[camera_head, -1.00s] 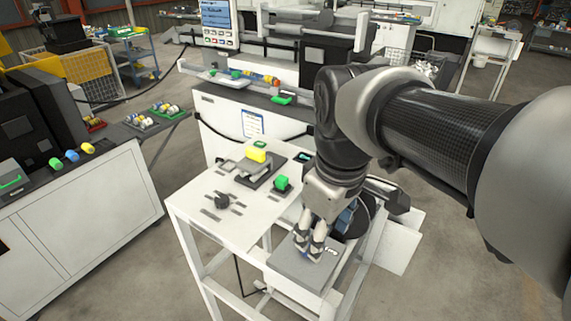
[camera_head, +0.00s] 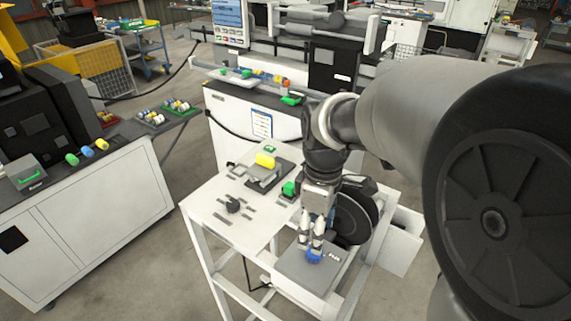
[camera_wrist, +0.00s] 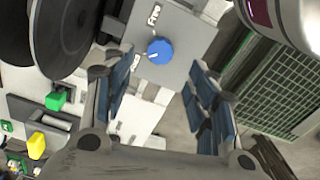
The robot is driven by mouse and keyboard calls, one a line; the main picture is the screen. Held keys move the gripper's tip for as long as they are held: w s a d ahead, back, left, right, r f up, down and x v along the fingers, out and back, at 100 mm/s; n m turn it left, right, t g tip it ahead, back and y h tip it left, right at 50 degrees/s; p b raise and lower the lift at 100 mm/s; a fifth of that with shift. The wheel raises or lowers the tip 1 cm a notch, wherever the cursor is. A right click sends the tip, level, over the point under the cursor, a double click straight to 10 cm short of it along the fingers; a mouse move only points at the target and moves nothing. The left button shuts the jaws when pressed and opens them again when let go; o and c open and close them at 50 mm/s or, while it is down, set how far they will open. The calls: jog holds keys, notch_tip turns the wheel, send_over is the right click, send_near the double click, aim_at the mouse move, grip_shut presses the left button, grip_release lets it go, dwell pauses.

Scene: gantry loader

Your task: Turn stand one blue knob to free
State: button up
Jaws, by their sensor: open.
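The blue knob (camera_head: 314,255) sits on top of a grey box (camera_head: 297,270) at the front right of the white stand. My gripper (camera_head: 311,243) points down just above and behind the knob. In the wrist view my gripper (camera_wrist: 162,85) is open, its blue-padded fingers spread apart with the knob lying beyond and between them. I see no contact with the knob.
A black knob (camera_head: 233,205), a green block (camera_head: 289,188) and a yellow piece (camera_head: 265,160) on a fixture stand on the white stand top (camera_head: 215,190). A dark round reel (camera_head: 352,218) is close to the right of my gripper. Free floor lies left of the stand.

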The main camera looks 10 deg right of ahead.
aim_at(312, 258)
notch_tip(312, 258, down, 7)
jog(key=shift+f+b, duration=0.1)
jog(key=shift+b, duration=0.2)
jog(key=shift+c, duration=0.5)
jog(key=c, duration=1)
